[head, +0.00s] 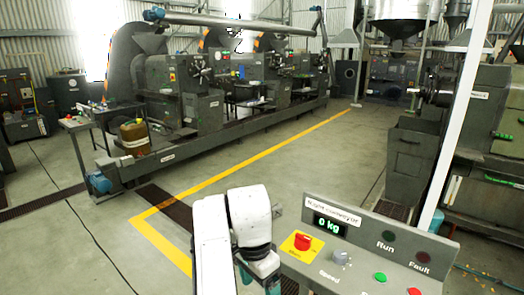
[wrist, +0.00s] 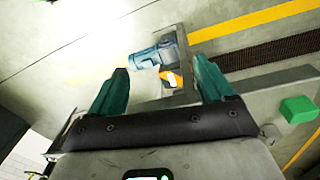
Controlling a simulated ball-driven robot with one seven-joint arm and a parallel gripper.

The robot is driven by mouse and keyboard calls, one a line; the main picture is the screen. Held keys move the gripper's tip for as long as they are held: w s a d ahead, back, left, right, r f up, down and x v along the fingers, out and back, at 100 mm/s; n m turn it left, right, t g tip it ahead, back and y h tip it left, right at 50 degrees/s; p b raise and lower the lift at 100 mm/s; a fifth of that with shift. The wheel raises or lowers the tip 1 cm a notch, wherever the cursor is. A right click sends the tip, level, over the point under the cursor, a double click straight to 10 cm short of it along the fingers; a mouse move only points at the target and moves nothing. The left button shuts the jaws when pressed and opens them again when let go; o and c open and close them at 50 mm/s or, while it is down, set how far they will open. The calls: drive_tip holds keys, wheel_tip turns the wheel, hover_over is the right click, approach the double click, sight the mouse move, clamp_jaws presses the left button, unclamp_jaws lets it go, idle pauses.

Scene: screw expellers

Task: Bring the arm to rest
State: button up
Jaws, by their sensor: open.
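My white arm (head: 236,235) stands at the bottom centre of the head view, bent and folded beside the control panel. Its teal fingers (head: 256,278) show only in part at the bottom edge there, partly hidden by the arm. In the wrist view my gripper (wrist: 158,82) has its two teal fingers spread wide apart. Nothing is held between them; floor and machinery show beyond.
A control panel (head: 352,252) with a "0 kg" display (head: 329,225), a red stop button (head: 303,241) and a knob (head: 341,257) stands close right of my arm. A white post (head: 455,120) rises behind it. Floor (head: 290,165) is clear ahead, along the yellow line.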

drive_tip(key=s+d+f+n, duration=0.1)
drive_tip(key=s+d+f, duration=0.2)
drive_tip(key=d+f, duration=0.35)
drive_tip(key=s+d+f+n+t+h, duration=0.1)
drive_tip(key=s+d+f, duration=0.25)
drive_tip(key=d, duration=0.65)
drive_tip(key=s+d+f+n, duration=0.1)
drive_tip(key=s+d+f, duration=0.3)
drive_tip(key=d, duration=0.4)
drive_tip(key=s+d+f+n, duration=0.2)
drive_tip(key=s+d, duration=0.1)
drive_tip(key=s, duration=0.4)
drive_tip(key=s+d+f+n, duration=0.1)
drive_tip(key=s+d+f, duration=0.15)
drive_tip(key=s, duration=0.45)
drive_tip(key=s+a+n+y, duration=0.1)
drive_tip(key=s+a+n, duration=0.1)
drive_tip(key=s, duration=0.9)
drive_tip(key=shift+s+n+y, duration=0.3)
drive_tip(key=shift+n+y, duration=0.1)
drive_tip(key=shift+n, duration=0.1)
drive_tip(key=shift+c, duration=0.3)
